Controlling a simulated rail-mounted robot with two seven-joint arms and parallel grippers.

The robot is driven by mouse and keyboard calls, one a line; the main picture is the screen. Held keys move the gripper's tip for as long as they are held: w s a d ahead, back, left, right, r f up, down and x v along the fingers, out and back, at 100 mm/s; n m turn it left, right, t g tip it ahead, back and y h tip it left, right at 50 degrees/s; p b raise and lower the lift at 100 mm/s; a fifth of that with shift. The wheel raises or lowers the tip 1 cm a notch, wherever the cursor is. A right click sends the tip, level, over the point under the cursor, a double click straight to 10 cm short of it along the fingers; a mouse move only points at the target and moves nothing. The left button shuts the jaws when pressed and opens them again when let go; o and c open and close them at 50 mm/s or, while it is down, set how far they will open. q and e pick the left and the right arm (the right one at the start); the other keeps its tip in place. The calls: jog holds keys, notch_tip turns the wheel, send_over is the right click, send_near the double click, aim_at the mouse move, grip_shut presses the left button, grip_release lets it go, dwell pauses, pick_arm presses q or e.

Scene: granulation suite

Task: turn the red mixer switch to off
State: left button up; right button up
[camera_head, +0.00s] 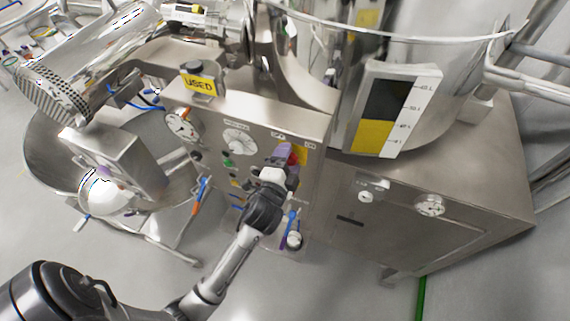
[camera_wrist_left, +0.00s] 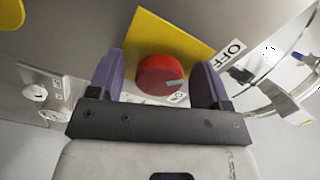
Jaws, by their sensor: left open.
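The red mixer switch (camera_wrist_left: 160,76) is a round red knob with a pale pointer mark, on a yellow plate (camera_wrist_left: 150,38). In the left wrist view it sits between the two purple fingers of my left gripper (camera_wrist_left: 160,82), which is open. The pointer mark is at the knob's lower right. An OFF label (camera_wrist_left: 232,50) is at the plate's right corner. In the head view, my left gripper (camera_head: 286,158) is at the steel panel and partly hides the red switch (camera_head: 297,157). Whether the fingers touch the knob I cannot tell. My right gripper is not in view.
The steel control panel (camera_head: 262,118) carries a gauge (camera_head: 183,125), a white dial (camera_head: 239,140) and small buttons. Blue and orange handled valves hang below. A large steel vessel stands behind, and a steel cabinet (camera_head: 440,195) is at the right. Open floor lies in front.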

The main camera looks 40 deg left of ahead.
pick_arm(q)
jog(key=b+v, duration=0.3)
jog(key=v, duration=1.1)
jog(key=shift+b, duration=0.35)
jog(key=shift+w, duration=0.1)
jog(key=s+d+f+n+g+h, duration=0.2)
jog(key=s+f+n+g+h, duration=0.15)
jog(key=f+n+g, duration=0.65)
jog(key=s+f+m+g+h+p, duration=0.1)
jog(key=s+f+g+h+p, duration=0.1)
jog(key=s+p, duration=0.4)
jog(key=shift+s+d+f+m+g, duration=0.25)
jog(key=shift+s+g, duration=0.45)
jog(key=shift+s, duration=2.05)
jog(key=shift+h, duration=0.25)
